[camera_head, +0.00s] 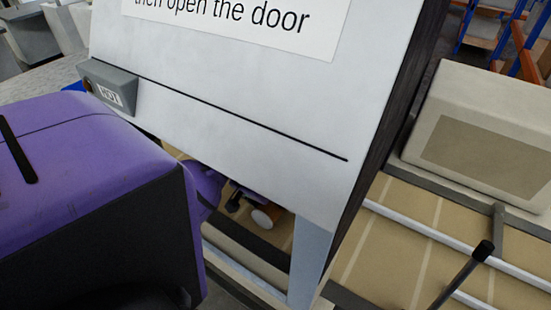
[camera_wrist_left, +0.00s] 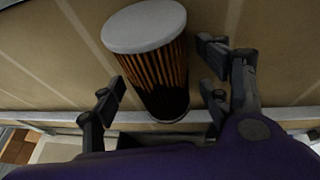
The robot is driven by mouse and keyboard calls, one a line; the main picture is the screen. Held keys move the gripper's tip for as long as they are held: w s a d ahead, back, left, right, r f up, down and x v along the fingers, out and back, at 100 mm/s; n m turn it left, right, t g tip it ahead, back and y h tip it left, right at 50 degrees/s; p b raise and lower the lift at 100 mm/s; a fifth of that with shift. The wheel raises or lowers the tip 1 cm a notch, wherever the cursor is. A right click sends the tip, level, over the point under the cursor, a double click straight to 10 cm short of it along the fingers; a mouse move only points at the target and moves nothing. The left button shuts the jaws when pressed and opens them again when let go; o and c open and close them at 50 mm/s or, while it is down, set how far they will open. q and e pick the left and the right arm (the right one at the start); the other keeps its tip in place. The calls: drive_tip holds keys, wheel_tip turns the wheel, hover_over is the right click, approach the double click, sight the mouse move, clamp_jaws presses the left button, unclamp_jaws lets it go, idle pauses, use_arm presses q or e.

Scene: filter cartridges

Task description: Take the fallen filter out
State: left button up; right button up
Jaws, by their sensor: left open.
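The filter is a cylinder with a pale grey end cap and orange-brown pleated sides. In the left wrist view the filter (camera_wrist_left: 150,60) lies on the tan surface, between the spread fingers of my left gripper (camera_wrist_left: 160,88), with visible gaps on both sides. In the head view only a small part of the filter (camera_head: 264,217) shows, low under the white panel. My left gripper (camera_head: 236,202) is beside it there, open and partly hidden by the panel and my purple arm. My right gripper is not in view.
A large white panel (camera_head: 230,90) with a sign hangs over the filter's space. A grey box marked HOT (camera_head: 108,88) sticks out from its left side. On the right are a tan belt-like surface (camera_head: 400,235) with white rails, a beige box (camera_head: 485,130) and a black-tipped rod (camera_head: 482,252).

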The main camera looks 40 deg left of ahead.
use_arm(q)
drive_tip(key=shift+f, duration=0.2)
drive_tip(key=shift+s, duration=0.1)
drive_tip(key=c, duration=1.3)
drive_tip(key=shift+d, duration=0.1)
